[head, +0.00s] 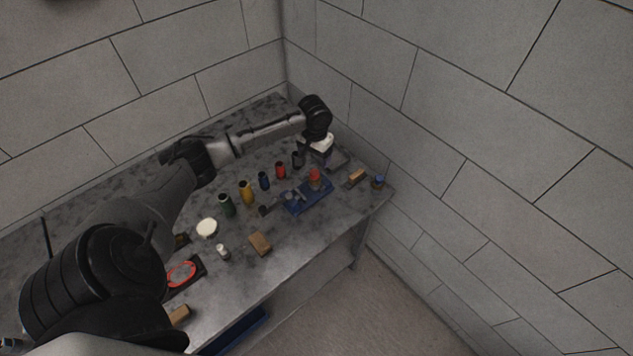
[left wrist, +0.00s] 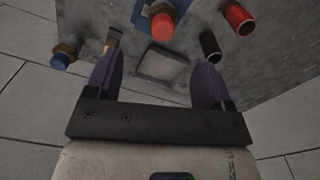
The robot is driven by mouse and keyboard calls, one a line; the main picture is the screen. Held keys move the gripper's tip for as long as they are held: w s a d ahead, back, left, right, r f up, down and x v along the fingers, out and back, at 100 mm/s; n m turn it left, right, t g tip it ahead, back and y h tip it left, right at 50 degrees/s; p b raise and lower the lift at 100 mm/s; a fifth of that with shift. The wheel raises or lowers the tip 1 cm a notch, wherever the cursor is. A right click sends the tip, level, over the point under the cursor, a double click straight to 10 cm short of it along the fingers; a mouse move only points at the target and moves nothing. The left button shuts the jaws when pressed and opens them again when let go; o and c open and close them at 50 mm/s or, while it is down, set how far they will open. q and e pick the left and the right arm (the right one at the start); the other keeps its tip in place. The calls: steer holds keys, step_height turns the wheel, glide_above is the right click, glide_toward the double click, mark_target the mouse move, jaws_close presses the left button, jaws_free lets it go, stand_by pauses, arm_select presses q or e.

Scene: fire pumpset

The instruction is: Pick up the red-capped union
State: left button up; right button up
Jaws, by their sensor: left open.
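The red-capped union (head: 314,178) stands at the back end of a blue tray (head: 308,204) on the bench. Its red cap (left wrist: 162,27) shows at the top of the left wrist view, beyond and between my fingers. My left gripper (head: 322,153) is behind the union in the head view, above the bench near the wall. In the left wrist view the gripper (left wrist: 158,62) is open and empty, its two purple fingers apart, with a grey plate (left wrist: 162,68) on the bench below. The fingers are apart from the union. My right gripper is not in view.
Black (head: 298,159), red (head: 280,170), blue (head: 264,181), yellow (head: 246,193) and green (head: 227,205) cylinders stand in a row. A wooden block (head: 356,176) and a blue-capped fitting (head: 378,182) stand at right. The bench (head: 290,235) is clear along its front right. Walls close the back and right.

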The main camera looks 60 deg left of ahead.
mark_target(315, 172)
arm_select(q)
step_height(315, 172, down, 6)
steer(key=shift+f, duration=0.2)
steer(key=shift+w+a+f+b, duration=0.1)
steer(key=shift+a+f+b, duration=0.05)
steer(key=shift+f, duration=1.2)
steer(key=shift+a+f+b, duration=0.15)
steer(key=shift+f, duration=1.15)
steer(key=c, duration=1.3)
steer(key=shift+r, duration=0.1)
jaws_close()
steer(key=shift+r, duration=0.1)
